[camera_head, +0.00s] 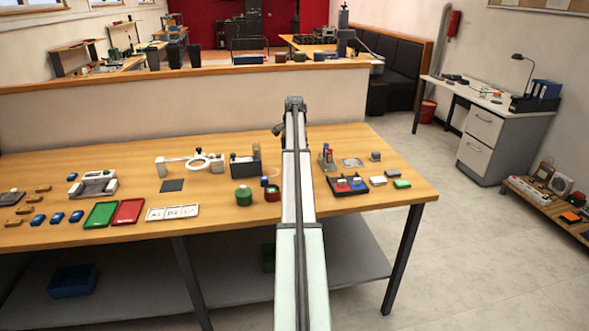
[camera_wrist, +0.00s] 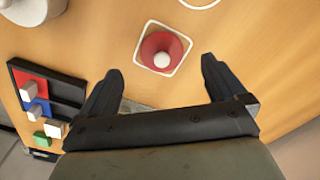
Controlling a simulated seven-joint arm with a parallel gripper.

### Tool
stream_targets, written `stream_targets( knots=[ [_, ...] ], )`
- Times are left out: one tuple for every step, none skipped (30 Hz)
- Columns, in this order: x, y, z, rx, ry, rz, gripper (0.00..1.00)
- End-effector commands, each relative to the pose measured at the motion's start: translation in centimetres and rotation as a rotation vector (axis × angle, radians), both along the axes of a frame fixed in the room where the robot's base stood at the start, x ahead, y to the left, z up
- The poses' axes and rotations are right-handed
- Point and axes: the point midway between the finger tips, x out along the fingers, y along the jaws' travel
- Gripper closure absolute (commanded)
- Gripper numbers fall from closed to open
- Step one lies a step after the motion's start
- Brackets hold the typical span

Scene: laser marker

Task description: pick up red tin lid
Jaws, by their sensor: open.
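The red tin lid (camera_wrist: 148,49), a round red disc with a pale knob, lies inside a white square outline on the wooden table in the wrist view. My gripper (camera_wrist: 160,67) is open above the table, its dark fingers spread to the left and right of the lid. Nothing is between the fingers, and the lid appears just beyond the fingertips. In the head view my arm runs up the middle and I cannot make out this lid or the fingers.
A dark tray (camera_wrist: 68,90) with red and blue knobbed blocks lies left of my gripper; it also shows in the head view (camera_head: 335,189). In the head view a green tin (camera_head: 243,197) stands left of my arm.

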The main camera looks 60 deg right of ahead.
Motion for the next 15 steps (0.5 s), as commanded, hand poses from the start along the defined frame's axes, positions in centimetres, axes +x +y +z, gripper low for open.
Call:
stream_targets(
  knots=[
    [0.0,0.0,-0.2,0.0,0.0,0.0,0.02],
    [0.0,0.0,-0.3,0.0,0.0,0.0,0.02],
    [0.0,0.0,-0.6,0.0,0.0,0.0,0.02],
    [0.0,0.1,-0.8,0.001,0.0,0.0,0.02],
    [0.1,0.1,-1.1,0.001,0.0,0.0,0.02],
    [0.1,0.1,-1.5,0.001,0.001,0.0,0.02],
    [0.1,0.1,-1.9,0.001,0.001,0.0,0.02],
    [0.1,0.2,-2.2,0.002,0.001,0.0,0.02],
    [0.2,0.2,-2.7,0.001,0.001,0.0,0.02],
    [0.2,0.2,-3.1,0.001,0.001,0.0,0.02],
    [0.2,0.2,-3.6,0.001,0.001,0.0,0.02],
    [0.2,0.2,-4.1,0.0,0.001,0.0,0.02],
    [0.2,0.2,-4.5,0.0,0.001,0.0,0.02],
    [0.2,0.2,-4.8,0.0,0.001,0.0,0.02],
    [0.2,0.2,-5.0,0.0,0.0,0.0,0.02]
  ],
)
